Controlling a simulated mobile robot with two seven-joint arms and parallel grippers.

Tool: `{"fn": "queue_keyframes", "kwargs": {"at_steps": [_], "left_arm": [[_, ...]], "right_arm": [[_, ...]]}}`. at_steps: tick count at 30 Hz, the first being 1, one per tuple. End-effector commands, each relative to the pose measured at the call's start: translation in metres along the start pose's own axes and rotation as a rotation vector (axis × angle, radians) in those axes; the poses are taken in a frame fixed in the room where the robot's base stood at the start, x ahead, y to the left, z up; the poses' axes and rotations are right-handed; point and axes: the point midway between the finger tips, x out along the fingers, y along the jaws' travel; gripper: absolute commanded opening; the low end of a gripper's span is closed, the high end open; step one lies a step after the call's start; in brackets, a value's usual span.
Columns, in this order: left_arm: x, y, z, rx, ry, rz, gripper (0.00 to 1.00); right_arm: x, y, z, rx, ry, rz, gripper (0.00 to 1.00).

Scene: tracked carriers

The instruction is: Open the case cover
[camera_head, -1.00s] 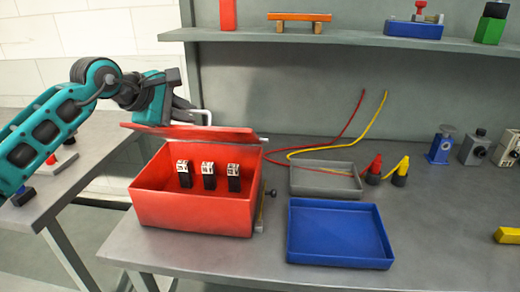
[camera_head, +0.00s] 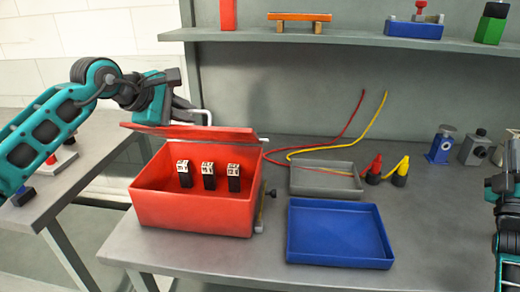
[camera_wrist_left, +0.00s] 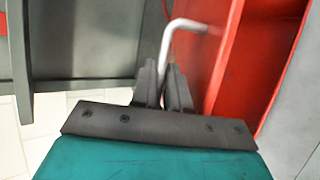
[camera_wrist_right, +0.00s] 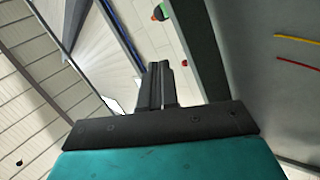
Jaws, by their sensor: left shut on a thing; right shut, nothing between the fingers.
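The red case (camera_head: 190,213) stands on the grey bench with its front open to view. Its red cover (camera_head: 190,132) is raised at the back and tilted, and several black-and-white blocks (camera_head: 208,176) stand inside. A pale bent handle (camera_head: 203,113) is on the cover; it also shows in the left wrist view (camera_wrist_left: 185,25). My right gripper (camera_wrist_right: 160,85) is shut and empty, away from the case; in the head view only part of my right arm shows at the right edge.
A blue tray (camera_head: 340,262) and a grey tray (camera_head: 325,190) lie right of the case. A shelf (camera_head: 350,38) runs above the bench. Small devices (camera_head: 442,145) stand at the right.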

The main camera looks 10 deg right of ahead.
Motion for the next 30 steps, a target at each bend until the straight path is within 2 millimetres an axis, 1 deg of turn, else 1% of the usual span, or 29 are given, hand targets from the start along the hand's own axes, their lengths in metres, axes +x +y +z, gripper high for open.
{"fn": "queue_keyframes", "kwargs": {"at_steps": [1,2,3,5,6,8,9,11,12,14,15,18,19,21,24,27,30], "left_arm": [[0.0,0.001,0.0,0.0,0.0,0.002,0.0],[0.0,0.0,0.0,0.0,0.0,0.002,0.0],[0.0,0.0,0.0,0.0,0.0,0.002,0.0],[0.0,0.0,0.0,0.0,0.0,0.002,0.0],[0.0,0.0,0.0,0.0,0.0,0.002,0.0],[0.0,0.0,0.0,0.0,0.0,0.002,0.0],[0.0,0.0,0.0,0.0,0.0,0.002,0.0],[0.0,0.0,0.0,0.0,0.0,0.002,0.0],[0.0,0.0,0.0,0.0,0.0,0.001,0.0],[0.0,0.0,0.0,0.0,0.0,0.001,0.0],[0.0,0.0,0.0,0.0,0.0,0.001,0.0],[0.0,0.0,0.0,0.0,0.0,0.001,0.0],[0.0,0.0,0.0,0.0,0.0,0.001,0.0],[0.0,0.0,0.0,0.0,0.0,0.001,0.0],[0.0,0.0,0.0,0.0,0.0,0.001,0.0],[0.0,0.0,0.0,0.0,0.0,0.001,0.0],[0.0,0.0,0.0,0.0,0.0,0.001,0.0]], "right_arm": [[0.009,-0.009,-0.042,-0.064,0.104,0.002,0.0],[0.012,-0.015,-0.065,-0.107,0.165,0.006,0.0],[0.014,-0.021,-0.097,-0.161,0.246,0.017,0.0],[0.011,-0.032,-0.141,-0.231,0.358,0.032,0.0],[0.004,-0.041,-0.169,-0.267,0.428,0.039,0.0],[-0.012,-0.057,-0.206,-0.305,0.523,0.042,0.0],[-0.025,-0.066,-0.231,-0.325,0.585,0.047,0.0],[-0.045,-0.077,-0.268,-0.352,0.677,0.066,0.0],[-0.06,-0.082,-0.29,-0.366,0.736,0.083,0.0],[-0.084,-0.088,-0.322,-0.383,0.818,0.111,0.0],[-0.099,-0.091,-0.341,-0.393,0.867,0.132,0.0],[-0.134,-0.094,-0.38,-0.403,0.968,0.185,0.0],[-0.144,-0.095,-0.388,-0.401,0.989,0.194,0.0],[-0.166,-0.098,-0.402,-0.387,1.02,0.193,0.0],[-0.187,-0.105,-0.407,-0.355,1.023,0.148,0.0],[-0.191,-0.109,-0.41,-0.338,1.016,0.124,0.0],[-0.186,-0.11,-0.419,-0.334,1.014,0.121,0.0]]}}
